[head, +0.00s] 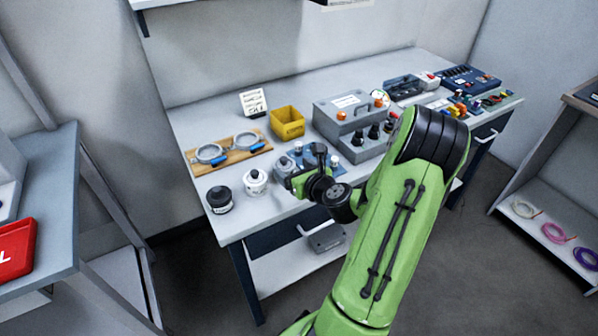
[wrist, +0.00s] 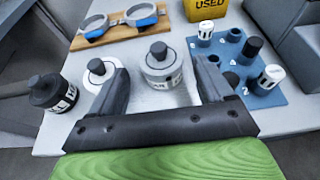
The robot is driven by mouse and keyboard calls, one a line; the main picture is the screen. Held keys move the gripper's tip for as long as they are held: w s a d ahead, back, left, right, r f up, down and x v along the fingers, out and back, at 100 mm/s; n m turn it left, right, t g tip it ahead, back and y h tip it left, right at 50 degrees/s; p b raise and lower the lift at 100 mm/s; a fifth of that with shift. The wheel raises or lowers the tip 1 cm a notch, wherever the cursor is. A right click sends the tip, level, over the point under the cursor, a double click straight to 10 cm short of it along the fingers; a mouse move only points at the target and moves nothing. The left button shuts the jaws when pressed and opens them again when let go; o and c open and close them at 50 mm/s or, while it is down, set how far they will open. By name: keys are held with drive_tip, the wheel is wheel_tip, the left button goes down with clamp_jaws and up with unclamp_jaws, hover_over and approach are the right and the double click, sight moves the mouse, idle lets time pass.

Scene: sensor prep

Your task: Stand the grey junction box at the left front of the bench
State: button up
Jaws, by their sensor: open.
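The grey junction box (wrist: 161,70), a short round body with a black knob on top and a pale label, stands upright on the bench (wrist: 60,135). It also shows in the head view (head: 284,166), partly hidden by my gripper (head: 297,178). In the wrist view my gripper (wrist: 163,84) is open, with one finger on each side of the grey box in the picture. I cannot tell whether either finger touches it. A similar white box (wrist: 99,72) stands just left of the left finger, and a black one (wrist: 54,92) stands farther left, near the front edge.
A wooden board (head: 240,153) with two grey rings lies behind the boxes. A blue holder (wrist: 262,96) with several small sensors sits close on the right. A yellow bin (head: 287,123) and a grey toolbox (head: 347,110) stand farther back. Bare bench shows along the front edge.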

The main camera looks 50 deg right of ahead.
drive_tip(key=v, duration=0.3)
drive_tip(key=shift+a+r+n, duration=0.15)
drive_tip(key=shift+a+n, duration=0.15)
drive_tip(key=shift+a, duration=0.05)
drive_tip(key=w+a+r+n+g+y, duration=0.2)
drive_tip(key=a+n+g+y, duration=0.3)
drive_tip(key=a+n, duration=1.35)
drive_tip(key=s+a+r+n+g, duration=0.1)
drive_tip(key=s+a+r+n, duration=0.1)
drive_tip(key=s+n, duration=0.4)
drive_tip(key=s+a+r+n+g, duration=0.1)
drive_tip(key=s+a+r+n, duration=0.2)
drive_tip(key=n, duration=0.4)
drive_tip(key=s+a+r+n+h, duration=0.1)
drive_tip(key=s+a+r+n, duration=0.2)
drive_tip(key=s+n, duration=0.4)
drive_tip(key=shift+s+r+g, duration=0.4)
drive_tip(key=shift+s+r, duration=0.05)
drive_tip(key=shift+s, duration=0.4)
drive_tip(key=shift+a, duration=0.1)
